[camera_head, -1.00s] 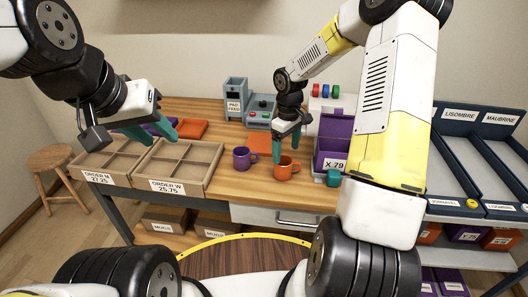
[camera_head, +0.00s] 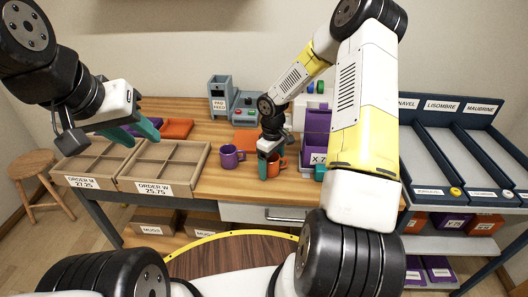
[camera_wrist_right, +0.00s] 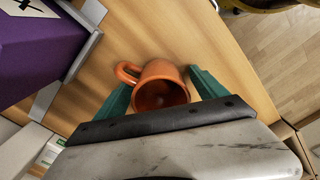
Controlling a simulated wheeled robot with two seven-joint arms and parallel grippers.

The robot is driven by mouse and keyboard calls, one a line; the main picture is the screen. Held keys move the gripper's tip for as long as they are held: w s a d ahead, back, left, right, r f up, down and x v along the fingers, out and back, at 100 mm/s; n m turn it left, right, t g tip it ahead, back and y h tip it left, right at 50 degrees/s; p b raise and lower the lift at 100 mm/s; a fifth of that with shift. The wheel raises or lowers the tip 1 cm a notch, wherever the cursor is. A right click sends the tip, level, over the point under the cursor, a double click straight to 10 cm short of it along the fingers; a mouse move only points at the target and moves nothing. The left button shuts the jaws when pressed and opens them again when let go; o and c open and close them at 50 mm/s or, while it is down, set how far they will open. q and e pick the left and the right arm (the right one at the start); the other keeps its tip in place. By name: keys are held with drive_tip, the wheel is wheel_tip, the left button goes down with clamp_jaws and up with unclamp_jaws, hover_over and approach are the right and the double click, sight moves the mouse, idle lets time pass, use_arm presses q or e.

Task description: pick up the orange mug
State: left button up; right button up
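The orange mug (camera_head: 274,161) stands on the wooden table, partly hidden by my right gripper (camera_head: 270,166) in the head view. In the right wrist view the orange mug (camera_wrist_right: 160,92) lies between the two teal fingers of my right gripper (camera_wrist_right: 162,80). The handle points up and left in that view, towards the left finger. My left gripper (camera_head: 133,132) is open and empty above the order trays at the left.
A purple mug (camera_head: 231,156) stands just left of the orange one. Left of it are wooden divided trays (camera_head: 164,165). A purple bin (camera_head: 317,140) stands close on the right. A grey machine (camera_head: 244,108) is behind.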

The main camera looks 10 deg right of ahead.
drive_tip(key=c, duration=1.4)
drive_tip(key=shift+c, duration=0.5)
drive_tip(key=shift+r, duration=0.15)
